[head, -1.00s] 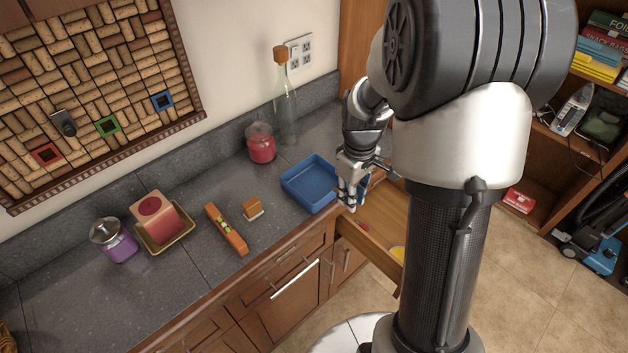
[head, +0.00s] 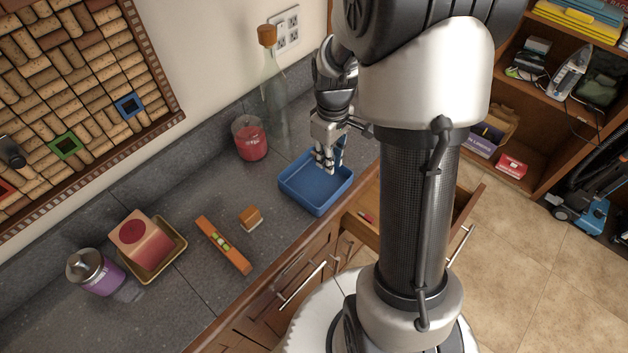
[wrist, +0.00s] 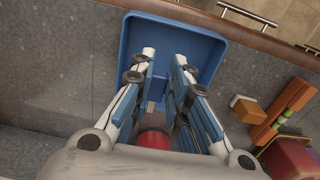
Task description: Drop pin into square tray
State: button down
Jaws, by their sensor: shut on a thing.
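The blue square tray (head: 312,203) sits on the grey counter near its front edge. It also shows in the wrist view (wrist: 218,55). My gripper (head: 323,165) points down over the tray, with its fingertips inside the tray's outline. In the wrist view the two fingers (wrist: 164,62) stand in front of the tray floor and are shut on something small. I take this to be the pin, but it is too small or hidden to make out.
A red candle jar (head: 250,139) and a corked glass bottle (head: 273,100) stand behind the tray. A small orange block (head: 250,216) and an orange level (head: 222,245) lie to its left. An open wooden drawer (head: 372,193) is below the counter at right.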

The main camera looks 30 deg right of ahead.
jog(key=shift+f+b, duration=1.55)
jog(key=shift+f, duration=0.75)
jog(key=c, duration=1.5)
grip_release()
jog(key=shift+o, duration=0.2)
jog(key=shift+r, duration=0.1)
notch_tip(320, 180, up, 12)
jog(key=shift+f, duration=0.1)
